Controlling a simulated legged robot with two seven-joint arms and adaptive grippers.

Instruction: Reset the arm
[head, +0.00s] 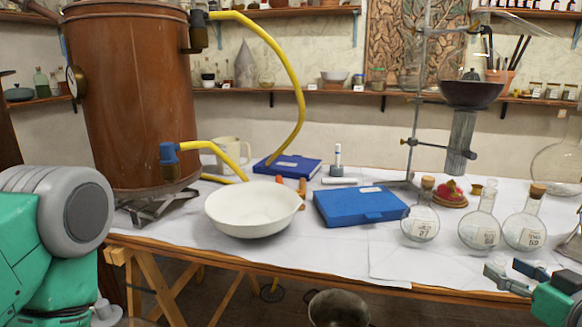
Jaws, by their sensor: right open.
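My right gripper (508,272) shows at the lower right corner, open and empty, in front of the table's front edge. Its green and grey arm runs out of the picture at the right. My left arm (62,235), green with a grey rounded joint, fills the lower left. Its gripper is not in view.
A metal stand (415,110) rises at the right. A bucket (338,308) stands below.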

